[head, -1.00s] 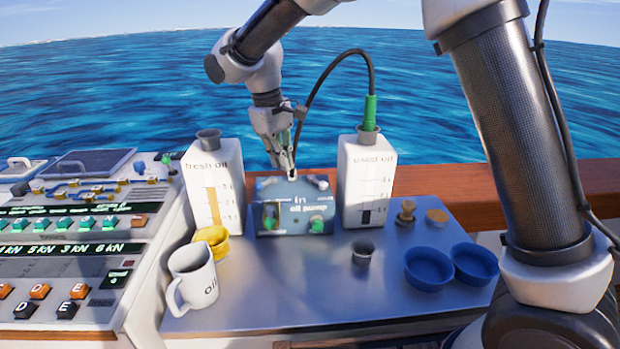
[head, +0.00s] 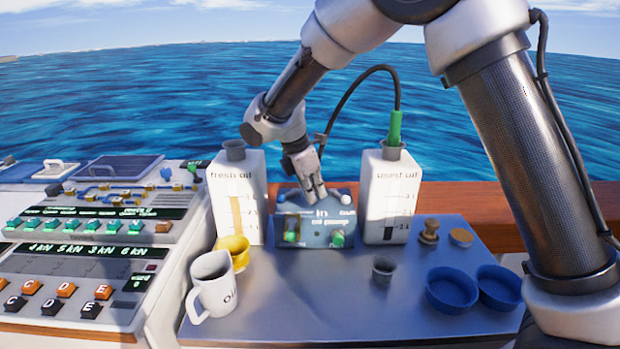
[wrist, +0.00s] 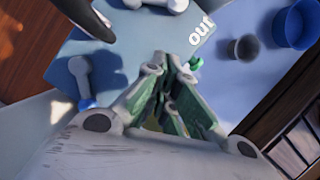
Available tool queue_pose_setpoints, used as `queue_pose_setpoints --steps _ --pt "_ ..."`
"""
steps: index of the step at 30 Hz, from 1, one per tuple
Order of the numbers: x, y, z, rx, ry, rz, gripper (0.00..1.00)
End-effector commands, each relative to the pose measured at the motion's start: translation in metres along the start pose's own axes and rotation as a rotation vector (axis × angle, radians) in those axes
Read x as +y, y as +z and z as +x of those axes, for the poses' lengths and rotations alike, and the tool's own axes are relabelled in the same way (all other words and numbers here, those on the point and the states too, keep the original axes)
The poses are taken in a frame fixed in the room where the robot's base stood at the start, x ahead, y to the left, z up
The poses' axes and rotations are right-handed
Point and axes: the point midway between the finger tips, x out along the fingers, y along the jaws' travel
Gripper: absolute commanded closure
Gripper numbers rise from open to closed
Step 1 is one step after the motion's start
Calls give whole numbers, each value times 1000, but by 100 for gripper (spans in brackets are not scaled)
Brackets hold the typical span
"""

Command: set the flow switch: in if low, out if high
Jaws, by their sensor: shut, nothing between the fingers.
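A blue pump box (head: 315,236) stands between the two oil tanks. It has a green knob on its front right and a dark window with green on its front left. Grey lever-like fittings sit on its top; one (wrist: 80,75) shows in the wrist view, with a blue end. The word "out" is printed on the top near my gripper (wrist: 172,62). My gripper (head: 317,196) is shut and empty, pointing down over the box top. I cannot tell whether it touches a fitting, nor which way the flow switch is set.
The fresh oil tank (head: 223,202) shows a tall orange bar; the used oil tank (head: 402,190) shows a short dark bar. A mug (head: 215,287), a yellow cup (head: 238,248), a grey cup (head: 383,271) and blue bowls (head: 452,290) stand on the metal tray (head: 330,310).

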Motion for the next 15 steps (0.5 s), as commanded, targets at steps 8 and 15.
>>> queue_pose_setpoints --steps 8,15 --pt "0 23 34 1 0 4 100" --pt "0 36 40 1 0 2 100"
